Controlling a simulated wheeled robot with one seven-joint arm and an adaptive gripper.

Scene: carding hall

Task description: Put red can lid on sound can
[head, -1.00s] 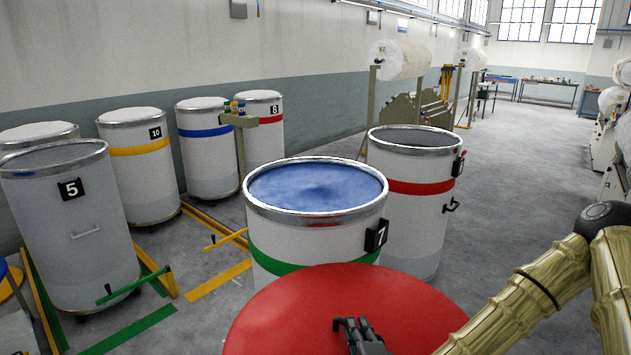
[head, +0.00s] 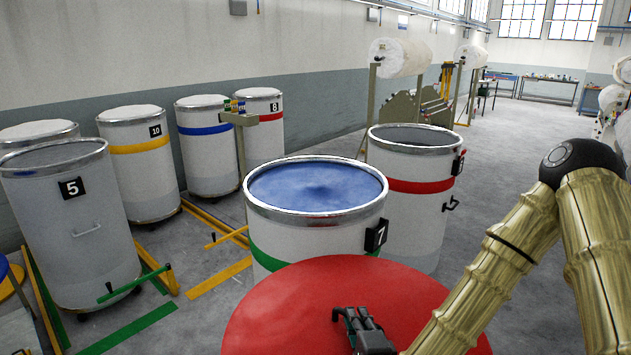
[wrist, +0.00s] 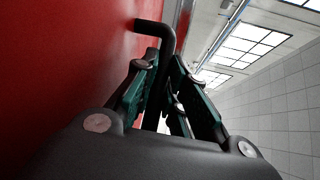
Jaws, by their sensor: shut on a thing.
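A large round red lid (head: 275,310) fills the lower middle of the head view, in front of the can with the green band (head: 262,258). My gripper (head: 346,314) is shut on the lid's dark handle. In the wrist view the fingers (wrist: 170,85) close around the bent dark handle (wrist: 158,30), beside the red lid face (wrist: 65,65). The green-band can carries a number 7 plate and shows a blue surface inside its metal rim. The can with the red band (head: 415,187) stands behind it to the right, open with a dark grey inside. Which can is sound I cannot tell.
A can marked 5 (head: 70,230) stands at the left. Several white-topped cans line the wall, including the yellow-band one (head: 140,165). A post with a small shelf (head: 240,119) stands behind can 7. The grey floor (head: 530,180) on the right is clear.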

